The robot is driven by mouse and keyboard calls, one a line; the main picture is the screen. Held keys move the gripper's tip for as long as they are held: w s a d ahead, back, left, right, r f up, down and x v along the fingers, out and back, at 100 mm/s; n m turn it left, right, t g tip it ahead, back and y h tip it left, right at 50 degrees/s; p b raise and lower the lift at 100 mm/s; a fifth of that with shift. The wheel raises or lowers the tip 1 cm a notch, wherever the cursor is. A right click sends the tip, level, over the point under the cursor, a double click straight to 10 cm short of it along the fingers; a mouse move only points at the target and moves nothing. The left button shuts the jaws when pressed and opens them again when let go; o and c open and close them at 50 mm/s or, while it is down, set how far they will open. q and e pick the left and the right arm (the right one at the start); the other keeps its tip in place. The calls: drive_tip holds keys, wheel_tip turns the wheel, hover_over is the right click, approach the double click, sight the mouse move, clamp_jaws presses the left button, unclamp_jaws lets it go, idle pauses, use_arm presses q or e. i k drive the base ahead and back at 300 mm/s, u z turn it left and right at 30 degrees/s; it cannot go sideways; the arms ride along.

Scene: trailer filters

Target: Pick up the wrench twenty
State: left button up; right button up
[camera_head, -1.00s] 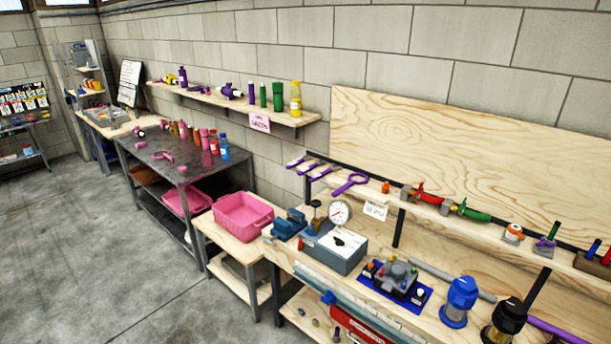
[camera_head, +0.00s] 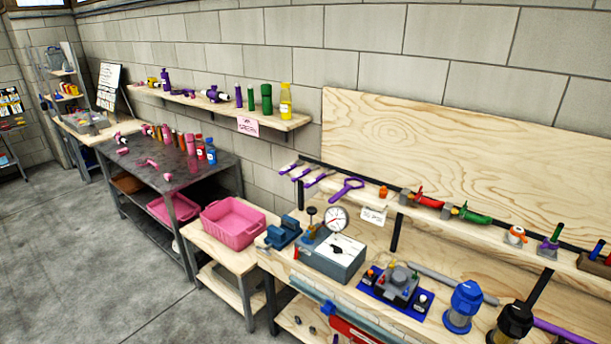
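Several purple wrench-like tools lie at the left end of the long tool shelf on the right-hand bench. One has a large round loop (camera_head: 347,188). Smaller ones lie to its left, including one at the shelf's far left end (camera_head: 290,168) and one beside the loop (camera_head: 319,179). I cannot tell which of them is wrench twenty, as no number on them is readable. Neither of my grippers is in view.
A grey gauge box (camera_head: 333,254), a blue vise (camera_head: 283,233) and a blue canister (camera_head: 464,306) stand on the wooden bench. A pink bin (camera_head: 233,222) sits on a lower table, left. Grey floor (camera_head: 80,270) is open at the lower left.

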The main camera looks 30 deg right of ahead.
sight(326, 172)
drive_tip(key=i, duration=1.95)
